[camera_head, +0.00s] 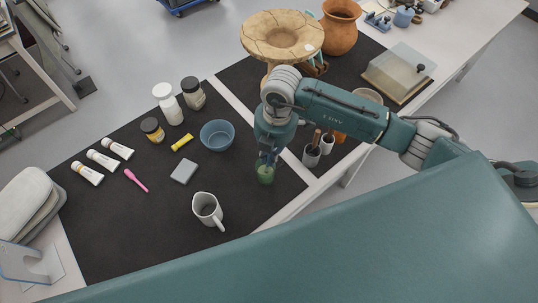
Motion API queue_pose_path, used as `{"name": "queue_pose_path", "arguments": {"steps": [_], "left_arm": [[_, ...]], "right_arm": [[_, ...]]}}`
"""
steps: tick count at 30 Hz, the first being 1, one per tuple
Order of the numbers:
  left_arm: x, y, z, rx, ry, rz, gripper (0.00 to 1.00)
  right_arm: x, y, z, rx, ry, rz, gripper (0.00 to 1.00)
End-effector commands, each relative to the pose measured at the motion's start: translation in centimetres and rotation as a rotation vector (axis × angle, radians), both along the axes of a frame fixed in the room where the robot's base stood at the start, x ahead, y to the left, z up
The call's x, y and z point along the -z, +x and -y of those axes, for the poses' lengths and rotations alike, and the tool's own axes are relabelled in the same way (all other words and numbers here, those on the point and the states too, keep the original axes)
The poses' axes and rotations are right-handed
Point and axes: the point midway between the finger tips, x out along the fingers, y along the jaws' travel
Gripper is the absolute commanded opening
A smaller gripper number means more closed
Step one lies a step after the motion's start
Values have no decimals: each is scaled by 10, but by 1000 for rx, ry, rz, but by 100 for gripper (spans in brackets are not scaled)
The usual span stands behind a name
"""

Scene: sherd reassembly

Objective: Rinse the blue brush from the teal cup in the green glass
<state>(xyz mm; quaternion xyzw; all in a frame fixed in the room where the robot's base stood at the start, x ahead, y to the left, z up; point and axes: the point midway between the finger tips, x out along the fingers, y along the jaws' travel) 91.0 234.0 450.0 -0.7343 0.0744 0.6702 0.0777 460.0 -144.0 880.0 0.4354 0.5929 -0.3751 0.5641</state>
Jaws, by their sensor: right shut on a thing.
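My right gripper (267,157) points down just above the green glass (265,175), at the right part of the near dark mat. It is shut on the blue brush, which is mostly hidden by the fingers. I cannot tell how far the brush reaches into the glass. I cannot make out the teal cup. My left gripper is not in view.
A blue bowl (217,135) is left of the gripper, and a white jug (207,209) stands nearer. A wide clay vessel (282,38) stands behind. The mat's near left is clear.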

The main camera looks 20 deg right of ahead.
Motion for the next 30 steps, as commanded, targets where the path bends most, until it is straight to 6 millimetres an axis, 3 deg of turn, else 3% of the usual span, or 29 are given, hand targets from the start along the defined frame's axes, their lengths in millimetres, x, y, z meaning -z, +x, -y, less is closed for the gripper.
{"name": "queue_pose_path", "arguments": {"steps": [18,30], "left_arm": [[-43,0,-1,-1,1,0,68],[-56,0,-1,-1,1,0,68]], "right_arm": [[-54,-1,5,0,-1,0,0],[-72,-1,6,0,0,0,0]]}}
